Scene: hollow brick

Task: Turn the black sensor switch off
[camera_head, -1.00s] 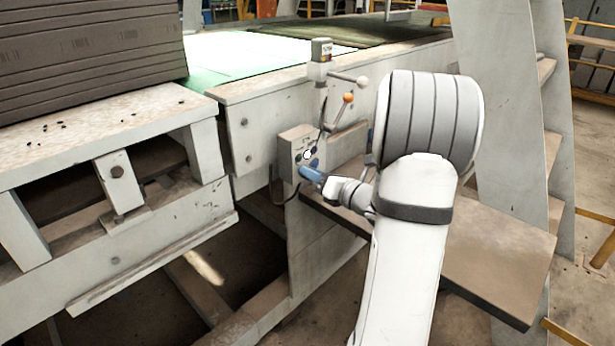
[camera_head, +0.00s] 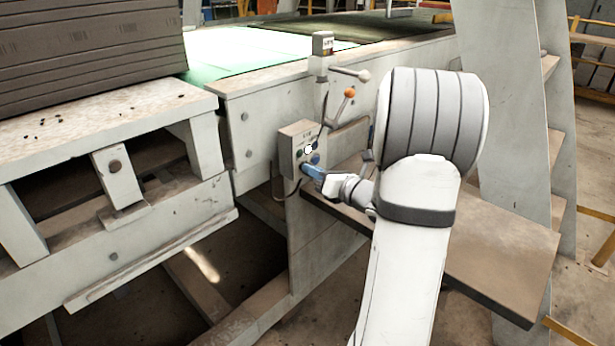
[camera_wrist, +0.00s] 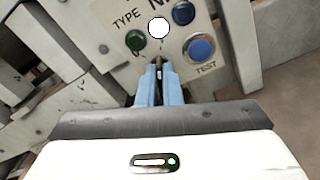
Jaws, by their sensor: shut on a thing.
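The grey control box (camera_head: 299,140) is fixed to the front of the machine frame, and its panel also fills the top of the wrist view (camera_wrist: 105,42). The black sensor switch (camera_wrist: 158,66) shows only as a small dark piece between my blue fingertips; most of it is hidden, so its setting cannot be read. My gripper (camera_wrist: 158,78) is shut on it, low on the panel. In the head view my gripper (camera_head: 311,172) reaches the lower part of the box from the right.
A white round button (camera_wrist: 158,27) is just above my fingertips. A green button (camera_wrist: 135,40) is to the left, and blue buttons, one marked TEST (camera_wrist: 199,48), are to the right. An orange-knobbed lever (camera_head: 349,93) rises behind the box. A brown shelf (camera_head: 470,260) lies below my arm.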

